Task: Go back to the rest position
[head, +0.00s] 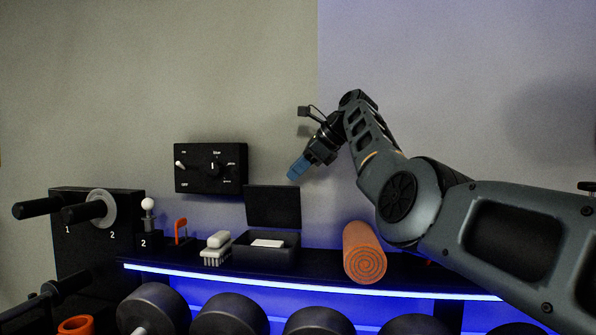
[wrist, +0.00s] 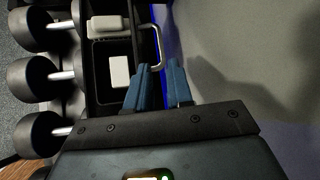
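My gripper (head: 298,168) is raised in front of the wall, above and a little right of an open black box (head: 263,258) on the shelf. Its blue fingers point down and to the left in the head view. In the wrist view the two fingers (wrist: 160,68) stand apart with nothing visible between them. The box's lid (head: 273,206) stands up, and a white flat piece (head: 267,243) lies inside. My gripper touches nothing that I can see.
A brush (head: 216,246), an orange clamp-like item (head: 181,230) and a rolled orange mat (head: 363,252) stand on the shelf (head: 400,268). A black control panel (head: 211,168) is on the wall. Dumbbells (head: 230,312) line the front. The air around my gripper is clear.

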